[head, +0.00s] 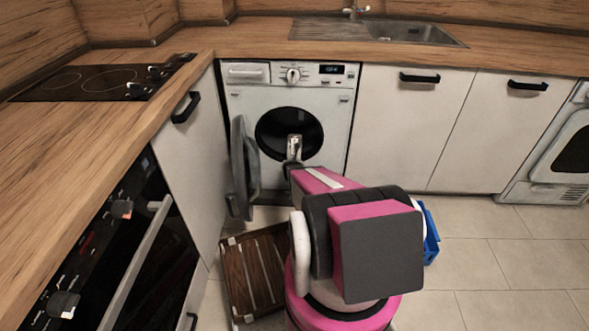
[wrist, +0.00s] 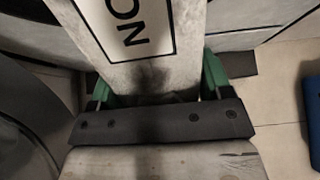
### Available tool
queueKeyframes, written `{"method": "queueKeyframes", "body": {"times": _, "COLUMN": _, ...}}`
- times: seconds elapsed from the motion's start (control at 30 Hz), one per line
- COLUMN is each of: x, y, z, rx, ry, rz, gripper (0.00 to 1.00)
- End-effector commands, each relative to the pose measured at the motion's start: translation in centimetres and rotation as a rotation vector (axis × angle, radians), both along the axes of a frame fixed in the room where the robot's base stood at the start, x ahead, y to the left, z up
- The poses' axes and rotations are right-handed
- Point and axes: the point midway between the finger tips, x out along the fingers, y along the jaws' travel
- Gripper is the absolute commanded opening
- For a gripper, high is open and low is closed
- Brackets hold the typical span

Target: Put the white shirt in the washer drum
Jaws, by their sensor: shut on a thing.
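The washer (head: 290,85) stands under the counter with its door (head: 242,168) swung open to the left. Its dark round drum opening (head: 272,128) faces me. My gripper (wrist: 157,82) has its green fingers on both sides of a pale, worn-looking item with a black-lettered label, which I take to be the white shirt (wrist: 168,72). In the head view a small pale shape (head: 294,146) at the end of my arm overlaps the drum opening. Whether it is inside the opening cannot be told. My arm hides the gripper's details there.
A brown slatted wooden crate (head: 250,275) is on the floor left of my arm. A blue object (head: 432,235) shows right of it. An oven (head: 120,235) and hob (head: 90,82) are at left, white cabinets (head: 410,130) at right. The tiled floor at right is clear.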

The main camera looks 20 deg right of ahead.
Motion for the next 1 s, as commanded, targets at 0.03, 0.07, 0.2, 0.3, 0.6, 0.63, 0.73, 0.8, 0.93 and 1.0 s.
{"method": "queueKeyframes", "body": {"times": 0.03, "x": 0.7, "y": -0.2, "z": -0.2, "rx": 0.0, "ry": -0.001, "rz": -0.001, "gripper": 0.44}}
{"method": "queueKeyframes", "body": {"times": 0.07, "x": 1.0, "y": -0.3, "z": -0.2, "rx": 0.0, "ry": -0.001, "rz": 0.0, "gripper": 0.44}}
{"method": "queueKeyframes", "body": {"times": 0.2, "x": 2.4, "y": -0.5, "z": -0.3, "rx": 0.001, "ry": -0.002, "rz": -0.001, "gripper": 0.44}}
{"method": "queueKeyframes", "body": {"times": 0.3, "x": 3.5, "y": -0.7, "z": -0.3, "rx": 0.001, "ry": -0.002, "rz": -0.001, "gripper": 0.44}}
{"method": "queueKeyframes", "body": {"times": 0.6, "x": 6.4, "y": -1.2, "z": -0.6, "rx": 0.0, "ry": -0.001, "rz": -0.001, "gripper": 0.44}}
{"method": "queueKeyframes", "body": {"times": 0.63, "x": 6.7, "y": -1.3, "z": -0.6, "rx": 0.0, "ry": -0.001, "rz": 0.0, "gripper": 0.44}}
{"method": "queueKeyframes", "body": {"times": 0.73, "x": 7.8, "y": -1.4, "z": -0.7, "rx": 0.0, "ry": -0.001, "rz": 0.0, "gripper": 0.44}}
{"method": "queueKeyframes", "body": {"times": 0.8, "x": 8.5, "y": -1.6, "z": -0.7, "rx": 0.0, "ry": -0.001, "rz": -0.001, "gripper": 0.44}}
{"method": "queueKeyframes", "body": {"times": 0.93, "x": 9.8, "y": -1.8, "z": -0.8, "rx": 0.0, "ry": -0.001, "rz": 0.0, "gripper": 0.44}}
{"method": "queueKeyframes", "body": {"times": 1.0, "x": 10.5, "y": -1.9, "z": -0.8, "rx": 0.0, "ry": -0.001, "rz": -0.001, "gripper": 0.44}}
